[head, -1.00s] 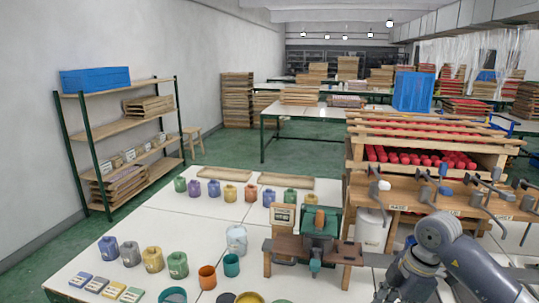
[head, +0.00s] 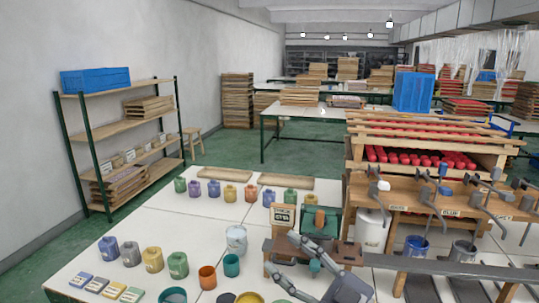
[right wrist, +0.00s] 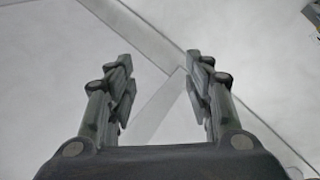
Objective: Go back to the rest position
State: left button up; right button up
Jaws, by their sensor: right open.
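My right gripper (head: 284,254) is in the lower middle of the head view, in front of the small brown wooden bench (head: 350,255) with a green device (head: 320,218) on it. It covers part of the bench. In the right wrist view the gripper (right wrist: 160,78) has its two fingers wide apart, with nothing between them and only a pale surface behind. My left gripper is not in view.
The white table (head: 200,232) carries several coloured jars, a teal cup (head: 231,265), an orange cup (head: 207,277) and coloured blocks (head: 96,284). A wooden rack (head: 440,196) with red rolls and metal clamps stands at the right. Shelves (head: 120,128) stand left.

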jog(key=w+d+f+m+t+h, duration=0.1)
jog(key=d+f+m+t+h, duration=0.1)
jog(key=d+m+t+h, duration=0.35)
jog(key=w+d+f+m+t+h, duration=0.2)
jog(key=d+m+t+h, duration=0.1)
jog(key=d+m+h, duration=0.4)
jog(key=s+d+f+m+g+h, duration=0.3)
jog(key=f+h, duration=0.1)
jog(key=f, duration=0.4)
jog(key=s+d+f+m+g+h, duration=0.2)
jog(key=s+d+f+g+h, duration=0.15)
jog(key=f, duration=0.45)
jog(key=s+a+f+n+g+y, duration=0.1)
jog(key=s+f+g, duration=0.45)
jog(key=s, duration=0.45)
jog(key=s+a+f+n+g+y, duration=0.1)
jog(key=s+f+g, duration=0.5)
jog(key=s, duration=0.5)
notch_tip(320, 180, down, 35)
jog(key=s+b, duration=0.3)
jog(key=b, duration=0.3)
jog(key=s+d+f+g+b, duration=0.2)
jog(key=s+f+b, duration=0.2)
jog(key=s+f, duration=1.2)
notch_tip(320, 180, down, 3)
jog(key=shift+s+d+f, duration=0.1)
jog(key=shift+s+d, duration=0.05)
jog(key=shift+d, duration=0.25)
